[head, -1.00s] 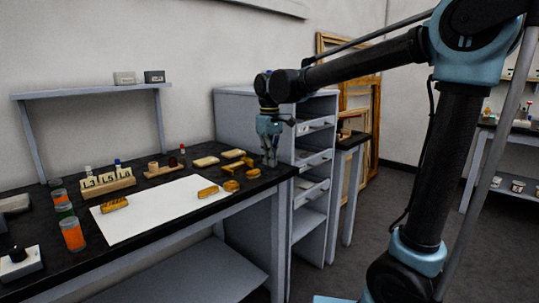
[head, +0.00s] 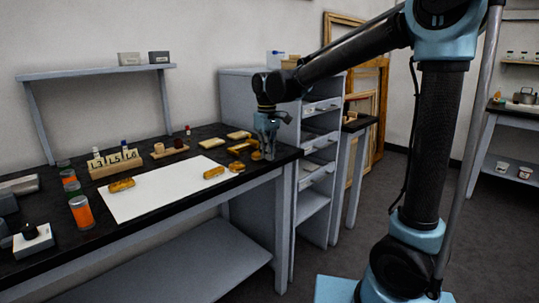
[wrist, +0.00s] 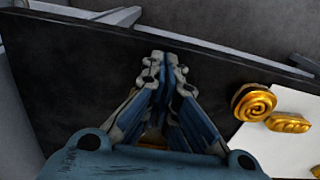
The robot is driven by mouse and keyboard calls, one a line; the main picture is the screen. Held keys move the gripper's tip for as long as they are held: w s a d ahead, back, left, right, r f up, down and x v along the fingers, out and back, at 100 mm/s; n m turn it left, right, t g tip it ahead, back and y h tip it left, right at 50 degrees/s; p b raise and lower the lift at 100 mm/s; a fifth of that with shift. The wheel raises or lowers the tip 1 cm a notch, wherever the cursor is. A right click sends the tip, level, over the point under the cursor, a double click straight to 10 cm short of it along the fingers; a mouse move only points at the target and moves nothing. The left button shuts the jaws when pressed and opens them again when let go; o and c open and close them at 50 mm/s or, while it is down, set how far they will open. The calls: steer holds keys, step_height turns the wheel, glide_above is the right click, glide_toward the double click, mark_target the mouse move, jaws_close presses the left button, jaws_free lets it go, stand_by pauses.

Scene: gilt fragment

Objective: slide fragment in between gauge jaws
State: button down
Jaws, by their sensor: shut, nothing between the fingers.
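My gripper (head: 264,157) is shut and empty, pointing down at the right end of the dark workbench. In the wrist view its fingertips (wrist: 166,62) meet over bare dark benchtop. Several gilt fragments lie near it: a scroll-shaped one (wrist: 252,103) and a longer one (wrist: 289,122) to the right in the wrist view. In the head view, one longer fragment (head: 214,172) lies at the right end of the white sheet and another (head: 121,184) at its left. A little gold shows behind the fingers. I cannot make out which thing is the gauge or its jaws.
The white sheet (head: 160,190) covers the bench's middle. A wooden block with labelled vials (head: 113,163) and jars with orange contents (head: 82,212) stand to the left. A grey drawer cabinet (head: 318,140) stands behind the bench's right end.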

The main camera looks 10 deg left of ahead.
mark_target(259, 151)
steer(key=shift+w+a, duration=0.55)
steer(key=shift+a, duration=0.4)
steer(key=shift+w+a, duration=0.55)
steer(key=shift+a, duration=0.35)
steer(key=shift+d, duration=0.1)
